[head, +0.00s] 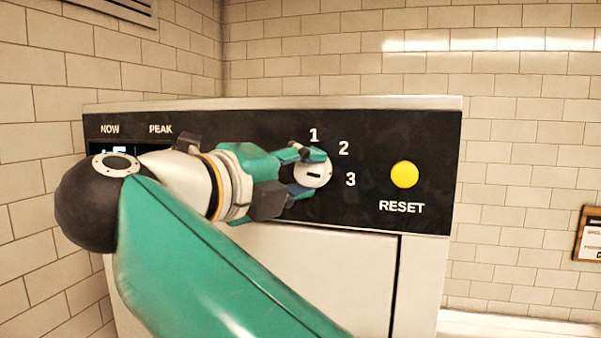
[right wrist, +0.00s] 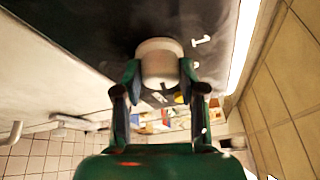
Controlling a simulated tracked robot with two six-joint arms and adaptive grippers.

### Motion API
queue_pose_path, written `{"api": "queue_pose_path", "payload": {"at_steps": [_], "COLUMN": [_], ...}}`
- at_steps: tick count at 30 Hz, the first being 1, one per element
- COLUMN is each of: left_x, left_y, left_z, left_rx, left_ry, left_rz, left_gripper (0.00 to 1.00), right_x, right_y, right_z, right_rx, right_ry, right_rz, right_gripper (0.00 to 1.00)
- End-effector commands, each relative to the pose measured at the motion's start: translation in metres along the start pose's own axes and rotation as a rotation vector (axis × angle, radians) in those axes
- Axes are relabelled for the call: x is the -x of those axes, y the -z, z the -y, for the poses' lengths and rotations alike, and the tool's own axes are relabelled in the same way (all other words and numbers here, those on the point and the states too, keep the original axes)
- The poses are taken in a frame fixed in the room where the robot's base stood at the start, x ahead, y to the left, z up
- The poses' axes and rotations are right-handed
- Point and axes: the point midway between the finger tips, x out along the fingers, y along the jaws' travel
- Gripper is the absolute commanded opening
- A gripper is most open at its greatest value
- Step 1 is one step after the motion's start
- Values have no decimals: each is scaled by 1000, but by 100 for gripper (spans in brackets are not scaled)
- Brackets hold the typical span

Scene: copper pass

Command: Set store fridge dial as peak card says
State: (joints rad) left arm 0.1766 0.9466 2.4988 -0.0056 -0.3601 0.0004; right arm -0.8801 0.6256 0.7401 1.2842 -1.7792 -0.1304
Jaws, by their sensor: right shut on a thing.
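The white round dial (head: 318,174) is on the black panel of the fridge (head: 420,130), with the numbers 1, 2 and 3 around its right side. A short dark mark on its face lies nearly level; I cannot tell for certain which number it points to. My right gripper (head: 309,173) is shut on the dial, one finger above and one below. In the right wrist view the dial (right wrist: 160,60) sits between the fingertips. Labels NOW and PEAK are at the panel's left; my arm hides most of the displays under them. My left gripper is out of view.
A yellow button (head: 404,174) marked RESET is right of the dial. A framed card (head: 590,236) hangs on the tiled wall at the right edge, cut off, its text unreadable. The space before the panel's right part is clear.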

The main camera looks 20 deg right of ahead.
Motion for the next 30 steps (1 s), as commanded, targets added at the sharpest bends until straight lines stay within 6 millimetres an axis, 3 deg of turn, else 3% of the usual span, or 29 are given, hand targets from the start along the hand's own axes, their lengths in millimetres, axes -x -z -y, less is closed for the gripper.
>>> {"api": "queue_pose_path", "payload": {"at_steps": [6, 7, 11, 30], "left_x": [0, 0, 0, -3], "left_y": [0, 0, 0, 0], "left_z": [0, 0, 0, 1], "left_rx": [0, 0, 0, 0], "left_ry": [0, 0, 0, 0], "left_rz": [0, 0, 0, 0], "left_gripper": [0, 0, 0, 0], "right_x": [-1, -1, -1, 0], "right_y": [0, 0, 0, 1], "right_z": [-1, -1, -1, -2], "right_rx": [2, 2, 3, 46], "right_ry": [-2, -2, -1, 16], "right_rz": [-1, -2, -2, 3], "right_gripper": [6, 44, 65, 65]}}
